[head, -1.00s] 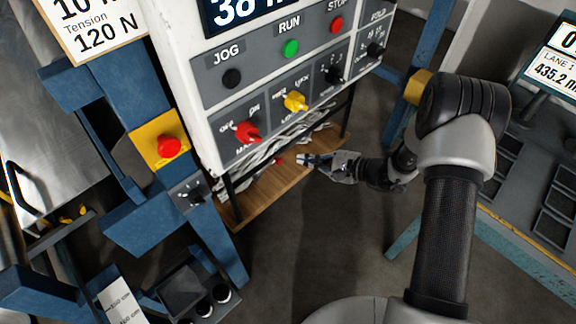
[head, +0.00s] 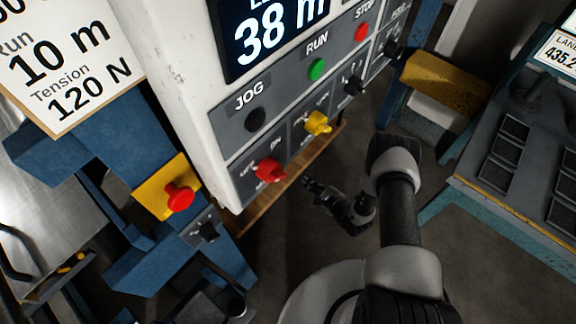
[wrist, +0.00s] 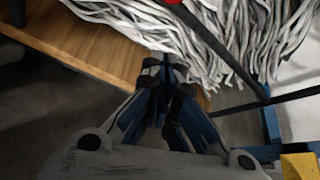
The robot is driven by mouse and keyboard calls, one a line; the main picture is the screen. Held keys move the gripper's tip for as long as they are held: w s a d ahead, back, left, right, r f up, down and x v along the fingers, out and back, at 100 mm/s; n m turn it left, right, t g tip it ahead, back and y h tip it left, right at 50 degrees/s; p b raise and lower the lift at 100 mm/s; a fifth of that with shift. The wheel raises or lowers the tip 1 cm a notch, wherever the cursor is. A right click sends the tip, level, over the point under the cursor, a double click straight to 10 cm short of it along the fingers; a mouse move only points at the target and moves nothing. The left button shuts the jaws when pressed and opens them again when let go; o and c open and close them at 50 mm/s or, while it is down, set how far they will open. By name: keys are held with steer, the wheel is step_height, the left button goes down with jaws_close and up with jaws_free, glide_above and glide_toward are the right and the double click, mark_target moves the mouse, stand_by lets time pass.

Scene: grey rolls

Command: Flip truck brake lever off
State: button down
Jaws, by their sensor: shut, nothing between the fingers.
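My gripper (head: 308,184) is low in front of the control cabinet, just outside the wooden shelf under it. In the wrist view its two fingers (wrist: 165,64) are shut together with nothing between them, in front of the wooden shelf and a pile of grey strips. No lever that I can read as the truck brake lever shows. The cabinet panel carries a red switch (head: 269,170) marked ON, a yellow switch (head: 317,123) and black switches, one of them (head: 354,84) right of the yellow one. My gripper touches none of these.
The wooden shelf (wrist: 85,42) holds grey strips (wrist: 215,35), with dark bars at its right. A blue frame with a red button (head: 179,197) stands left. A yellow-ended beam (head: 440,80) and a grey console (head: 505,165) stand right. Floor between is open.

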steer(key=shift+s, duration=0.1)
steer(key=b+x, duration=0.4)
steer(key=x, duration=0.7)
steer(key=shift+s+a+r+p, duration=0.15)
steer(key=shift+s+r, duration=0.15)
steer(key=shift+r, duration=0.35)
steer(key=shift+s+a+r+p, duration=0.15)
steer(key=shift+s+r, duration=0.15)
steer(key=shift+r, duration=0.35)
steer(key=shift+s+a+r, duration=0.2)
steer(key=shift+s+r, duration=0.1)
steer(key=shift+r, duration=0.35)
steer(key=shift+d, duration=0.1)
